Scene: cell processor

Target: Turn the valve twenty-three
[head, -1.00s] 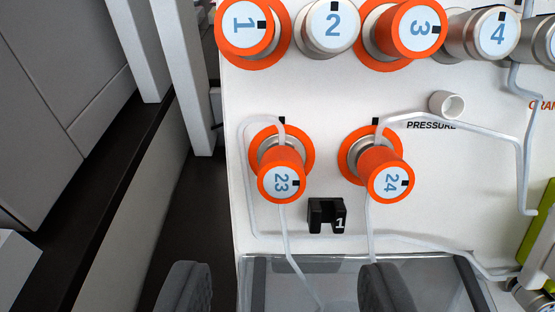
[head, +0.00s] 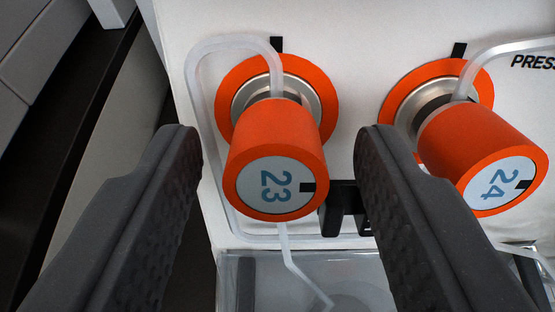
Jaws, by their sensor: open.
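The valve twenty-three (head: 276,150) is an orange knob with a pale end face reading 23 and a black mark at the right of that face. It stands out from a white panel, with an orange ring behind it and a black tick above. My gripper (head: 277,148) is open, with one dark finger to the left of the knob and one to the right. There is a gap on both sides, and I see no contact. The right finger partly covers the ring of valve 24 and the black holder.
The orange valve 24 (head: 482,158) stands close to the right of my right finger. A black holder (head: 345,205) sits low on the panel (head: 360,60). Clear tubing (head: 205,110) loops around valve 23. A transparent container (head: 300,285) lies below.

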